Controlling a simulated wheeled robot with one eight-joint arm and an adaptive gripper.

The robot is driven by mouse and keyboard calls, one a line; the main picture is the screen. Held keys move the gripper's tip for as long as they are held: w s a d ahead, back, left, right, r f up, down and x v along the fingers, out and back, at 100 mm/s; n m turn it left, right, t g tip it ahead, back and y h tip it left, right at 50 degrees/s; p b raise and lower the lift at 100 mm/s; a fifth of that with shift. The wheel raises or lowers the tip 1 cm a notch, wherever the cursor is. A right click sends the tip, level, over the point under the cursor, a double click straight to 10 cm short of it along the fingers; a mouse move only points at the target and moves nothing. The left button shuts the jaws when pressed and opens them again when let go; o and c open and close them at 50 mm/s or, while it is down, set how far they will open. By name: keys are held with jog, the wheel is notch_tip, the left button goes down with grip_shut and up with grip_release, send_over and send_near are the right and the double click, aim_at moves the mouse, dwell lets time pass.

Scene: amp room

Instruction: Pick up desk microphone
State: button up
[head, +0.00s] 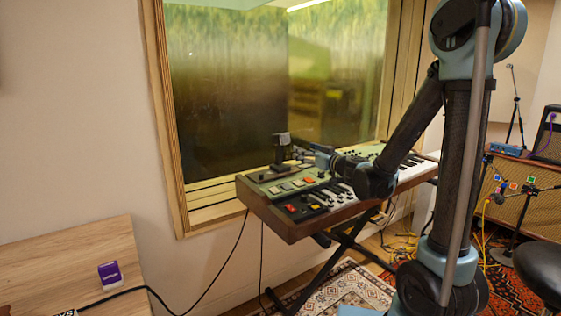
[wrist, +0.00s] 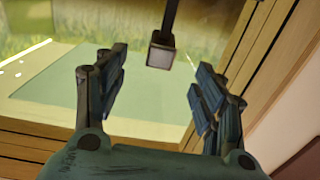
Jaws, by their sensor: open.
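The desk microphone (head: 281,139) has a dark boxy head on a thin stem with a dark base, and stands on the left part of the keyboard's top. In the wrist view its square, light-faced head (wrist: 160,55) hangs from a dark stem at the top of the picture, in line with the gap between my fingers. My gripper (wrist: 162,72) is open, with one finger on each side of that gap and nothing held. In the head view my gripper (head: 304,148) is small and dark, just right of the microphone; I cannot tell whether they touch.
The keyboard (head: 262,200) rests on a black folding stand (head: 345,262) by a wood-framed window (head: 160,110). A wooden desk (head: 75,255) with a purple box (head: 110,274) is at left. Cables hang below the keyboard. An amplifier (head: 525,210) and stool (head: 543,268) stand at right.

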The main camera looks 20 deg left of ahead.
aim_at(280, 142)
jog(key=shift+s+a+x, duration=0.1)
jog(key=shift+s+x, duration=0.05)
jog(key=shift+x, duration=4.15)
jog(key=shift+s+a+x, duration=0.1)
jog(key=shift+x, duration=4.15)
jog(key=shift+f, duration=0.15)
grip_shut()
